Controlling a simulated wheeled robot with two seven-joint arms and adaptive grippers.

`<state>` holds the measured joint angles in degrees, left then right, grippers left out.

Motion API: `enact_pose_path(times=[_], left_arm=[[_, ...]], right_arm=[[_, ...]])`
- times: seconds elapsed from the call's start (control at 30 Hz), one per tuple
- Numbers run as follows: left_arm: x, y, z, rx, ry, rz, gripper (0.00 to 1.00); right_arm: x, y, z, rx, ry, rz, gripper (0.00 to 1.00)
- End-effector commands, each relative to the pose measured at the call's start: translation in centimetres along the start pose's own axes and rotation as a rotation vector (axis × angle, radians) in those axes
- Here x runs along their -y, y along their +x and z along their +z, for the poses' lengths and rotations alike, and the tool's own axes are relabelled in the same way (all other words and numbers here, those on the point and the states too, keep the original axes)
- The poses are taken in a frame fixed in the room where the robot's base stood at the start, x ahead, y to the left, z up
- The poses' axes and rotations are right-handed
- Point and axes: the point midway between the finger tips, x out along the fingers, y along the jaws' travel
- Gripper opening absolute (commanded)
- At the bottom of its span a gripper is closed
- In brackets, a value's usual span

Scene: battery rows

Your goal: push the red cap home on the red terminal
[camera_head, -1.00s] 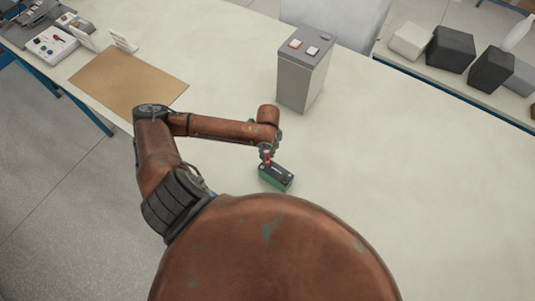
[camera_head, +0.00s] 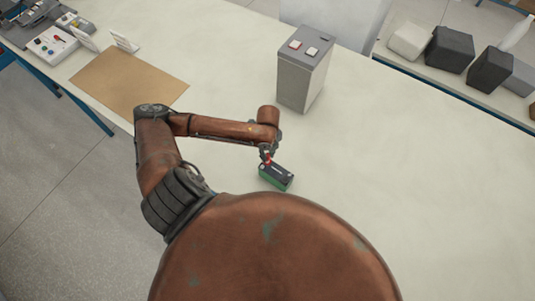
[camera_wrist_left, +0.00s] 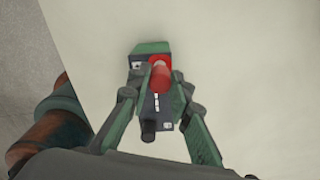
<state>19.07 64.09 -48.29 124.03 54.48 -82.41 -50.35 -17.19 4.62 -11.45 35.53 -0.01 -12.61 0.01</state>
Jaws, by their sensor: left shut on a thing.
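A small battery (camera_head: 276,178) with a black top and green body stands on the table below my left gripper (camera_head: 267,152). In the left wrist view the battery (camera_wrist_left: 157,105) lies between and beyond the fingers. My left gripper (camera_wrist_left: 160,82) is shut on the red cap (camera_wrist_left: 160,76), which is over the red-terminal end of the battery. The cap (camera_head: 267,160) is small in the head view, and the red terminal is hidden under it. I cannot tell how deep the cap sits. A black post (camera_wrist_left: 148,131) stands at the battery's other end. My right gripper is not in view.
A brown mat (camera_head: 128,82) lies at left. Dark and light blocks (camera_head: 452,50) sit on a far bench. The table at right is clear.

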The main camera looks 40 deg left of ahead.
Motion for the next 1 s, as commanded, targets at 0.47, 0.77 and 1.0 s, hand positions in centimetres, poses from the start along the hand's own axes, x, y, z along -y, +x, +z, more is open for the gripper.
enact_pose_path(times=[0.47,0.77,1.0], left_arm=[[0.0,0.1,0.0,0.000,0.000,0.001,0.09],[0.0,0.7,0.0,0.000,-0.001,0.001,0.09],[-0.1,1.2,0.0,0.000,0.000,0.002,0.09]], right_arm=[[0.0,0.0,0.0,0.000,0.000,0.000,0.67],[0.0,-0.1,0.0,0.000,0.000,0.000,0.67],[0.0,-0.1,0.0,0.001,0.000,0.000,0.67]])
